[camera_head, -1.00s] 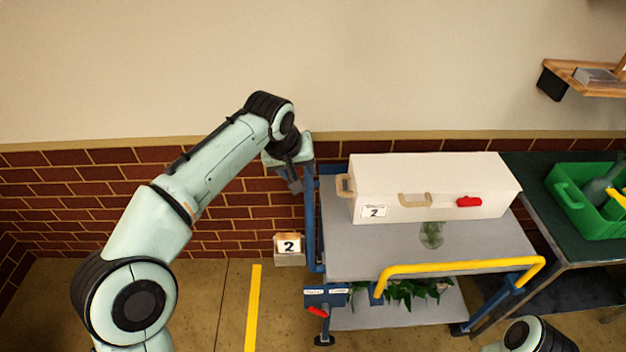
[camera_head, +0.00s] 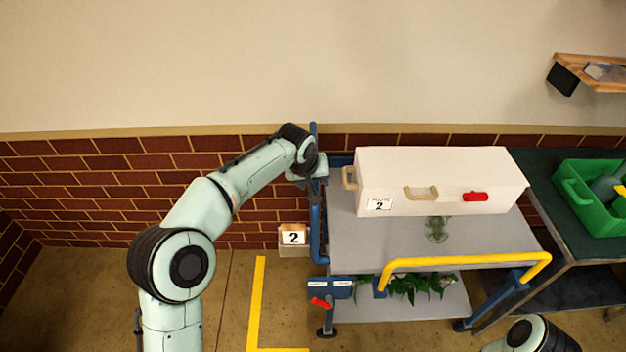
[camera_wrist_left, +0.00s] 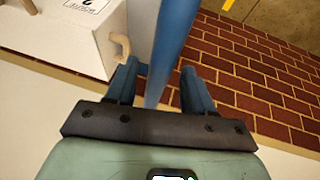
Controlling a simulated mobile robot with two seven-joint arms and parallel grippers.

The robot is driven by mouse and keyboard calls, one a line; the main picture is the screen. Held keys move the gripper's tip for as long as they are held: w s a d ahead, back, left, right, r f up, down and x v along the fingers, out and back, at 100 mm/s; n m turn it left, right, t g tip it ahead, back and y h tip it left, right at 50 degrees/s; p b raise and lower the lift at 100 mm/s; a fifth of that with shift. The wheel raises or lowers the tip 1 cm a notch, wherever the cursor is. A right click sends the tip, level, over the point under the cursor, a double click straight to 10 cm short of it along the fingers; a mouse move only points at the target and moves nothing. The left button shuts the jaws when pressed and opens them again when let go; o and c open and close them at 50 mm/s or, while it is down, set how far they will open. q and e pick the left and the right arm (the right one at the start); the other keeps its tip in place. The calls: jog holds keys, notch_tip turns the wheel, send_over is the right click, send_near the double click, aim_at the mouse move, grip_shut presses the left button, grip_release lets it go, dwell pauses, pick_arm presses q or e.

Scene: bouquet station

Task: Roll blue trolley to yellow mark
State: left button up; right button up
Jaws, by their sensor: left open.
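The blue trolley (camera_head: 380,238) has grey shelves, blue end posts and a yellow handle (camera_head: 470,262). It stands against the brick wall, right of the yellow mark (camera_head: 256,305), an L-shaped floor tape. My left gripper (camera_head: 311,182) is at the trolley's left blue post. In the left wrist view, the blue post (camera_wrist_left: 172,40) runs between the open fingers of my left gripper (camera_wrist_left: 160,86); contact is not clear. A red lever (camera_head: 321,302) is low at the trolley's left corner. My right gripper is out of view.
A white box (camera_head: 440,170) labelled 2 sits on the trolley's top, with green leaves (camera_head: 415,287) on the lower shelf. A dark table with a green crate (camera_head: 580,205) adjoins the right side. A number 2 sign (camera_head: 293,237) stands left. Floor around the tape is clear.

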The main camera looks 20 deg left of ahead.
pick_arm(q)
grip_shut()
jog(key=s+a+p, duration=0.1)
jog(key=s+a, duration=0.2)
jog(key=a, duration=0.8)
jog(key=s+a+p, duration=0.1)
jog(key=s+a, duration=0.2)
jog(key=a, duration=0.8)
jog(key=s+a+p, duration=0.1)
jog(key=s+a, duration=0.3)
jog(key=a, duration=0.8)
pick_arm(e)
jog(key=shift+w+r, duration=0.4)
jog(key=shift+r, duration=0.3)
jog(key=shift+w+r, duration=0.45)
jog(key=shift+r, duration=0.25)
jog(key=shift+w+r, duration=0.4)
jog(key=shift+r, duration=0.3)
pick_arm(q)
jog(key=shift+a, duration=0.1)
